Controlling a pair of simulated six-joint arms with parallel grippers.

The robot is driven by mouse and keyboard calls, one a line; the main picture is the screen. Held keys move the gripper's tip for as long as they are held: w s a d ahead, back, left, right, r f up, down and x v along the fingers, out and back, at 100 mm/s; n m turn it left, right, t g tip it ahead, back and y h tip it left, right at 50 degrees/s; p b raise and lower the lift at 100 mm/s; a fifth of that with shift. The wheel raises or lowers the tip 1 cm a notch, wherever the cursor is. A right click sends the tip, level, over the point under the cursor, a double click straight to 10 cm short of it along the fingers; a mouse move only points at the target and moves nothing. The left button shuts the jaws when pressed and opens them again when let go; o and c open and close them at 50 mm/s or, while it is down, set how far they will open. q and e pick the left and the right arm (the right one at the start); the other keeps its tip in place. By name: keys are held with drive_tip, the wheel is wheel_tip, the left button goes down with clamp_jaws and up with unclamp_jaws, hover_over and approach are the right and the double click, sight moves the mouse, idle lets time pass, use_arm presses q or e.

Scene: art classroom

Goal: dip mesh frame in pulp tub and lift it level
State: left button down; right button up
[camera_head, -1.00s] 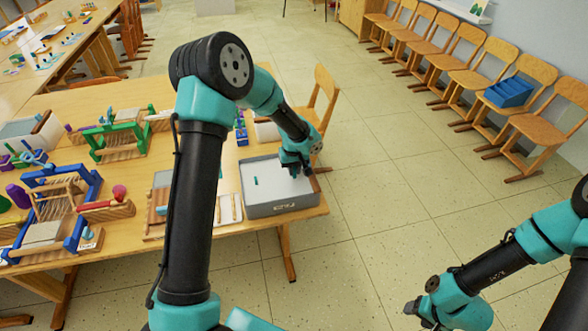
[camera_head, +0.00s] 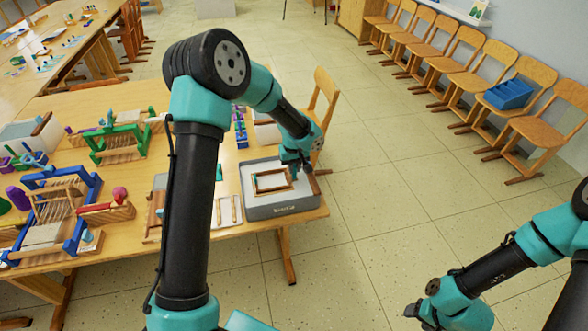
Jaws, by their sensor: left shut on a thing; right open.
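The pulp tub (camera_head: 282,209) is a grey box with pale pulp inside, at the front right corner of the wooden table. The mesh frame (camera_head: 271,190) is a wooden rectangle that shows at the pulp surface, inside the tub walls. It looks roughly level; its exact height above the pulp is unclear. My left gripper (camera_head: 296,172) reaches down over the tub's right part and is shut on the frame's right side. The fingertips are small and partly hidden. My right gripper (camera_head: 418,312) is open and empty, above the floor at the lower right, well away from the tub.
Wooden sticks on a white sheet (camera_head: 228,210) lie left of the tub. Small looms, one blue (camera_head: 55,210) and one green (camera_head: 118,140), fill the table's left side. A chair (camera_head: 322,100) stands behind the tub.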

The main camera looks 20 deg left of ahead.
use_arm(q)
drive_tip(key=shift+r, duration=2.35)
drive_tip(key=shift+r, duration=2.5)
